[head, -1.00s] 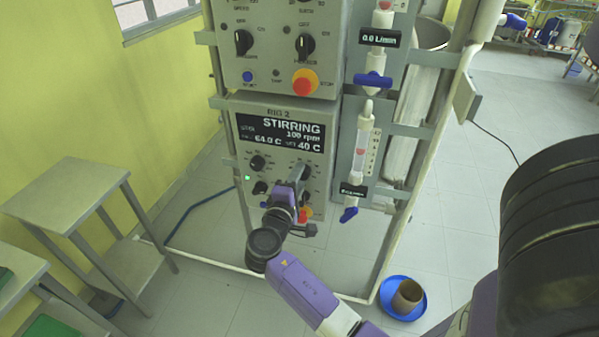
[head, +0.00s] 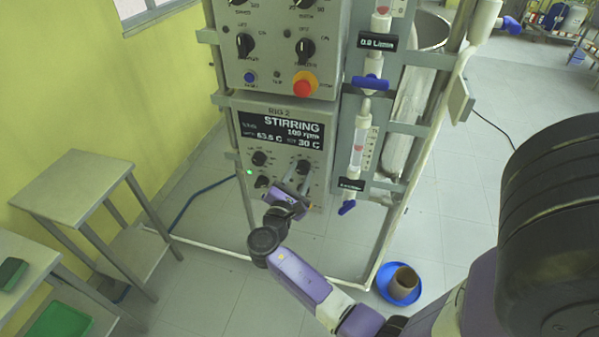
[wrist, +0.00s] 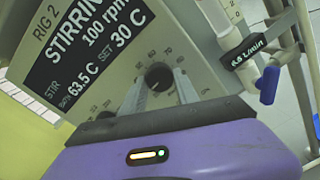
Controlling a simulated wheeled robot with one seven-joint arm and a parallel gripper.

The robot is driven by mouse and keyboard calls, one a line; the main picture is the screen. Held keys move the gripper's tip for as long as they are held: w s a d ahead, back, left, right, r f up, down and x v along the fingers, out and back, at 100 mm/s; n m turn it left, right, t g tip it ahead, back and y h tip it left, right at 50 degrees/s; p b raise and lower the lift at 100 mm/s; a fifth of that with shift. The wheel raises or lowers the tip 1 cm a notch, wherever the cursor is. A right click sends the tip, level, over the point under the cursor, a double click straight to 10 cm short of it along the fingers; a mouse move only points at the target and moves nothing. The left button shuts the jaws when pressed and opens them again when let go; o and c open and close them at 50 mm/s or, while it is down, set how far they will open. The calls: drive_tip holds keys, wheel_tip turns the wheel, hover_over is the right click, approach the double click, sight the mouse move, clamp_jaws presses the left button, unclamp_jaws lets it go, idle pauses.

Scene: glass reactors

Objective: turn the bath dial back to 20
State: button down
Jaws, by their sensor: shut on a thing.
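The bath dial (wrist: 159,76) is a round black knob on the grey panel of Rig 2, with numbers printed around it. In the wrist view the two fingers of my gripper (wrist: 160,90) stand on either side of it, shut on it. In the head view my gripper (head: 300,172) reaches the right side of the panel and partly hides the dial. The display (head: 281,130) reads STIRRING, 100 rpm, 63.5 C and SET 30 C. It also shows in the wrist view (wrist: 90,45).
Two other black knobs (head: 259,158) sit left of the dial, by a lit green lamp. Above is another panel with a red-and-yellow stop button (head: 304,84). Flow tubes with blue valves (head: 347,207) stand on the right. A blue dish (head: 386,279) lies on the floor.

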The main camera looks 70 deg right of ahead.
drive_tip(key=n, duration=0.4)
drive_tip(key=shift+f+n, duration=0.15)
drive_tip(key=shift+n, duration=0.15)
drive_tip(key=shift+s+n, duration=0.1)
drive_tip(key=shift+n, duration=1.8)
drive_tip(key=c, duration=0.9)
unclamp_jaws()
drive_tip(key=shift+a, duration=0.15)
drive_tip(key=a+b, duration=0.1)
drive_tip(key=a, duration=0.6)
drive_tip(key=shift+s+a+f+b, duration=0.15)
drive_tip(key=shift+a+b, duration=0.15)
drive_tip(key=shift+b, duration=0.1)
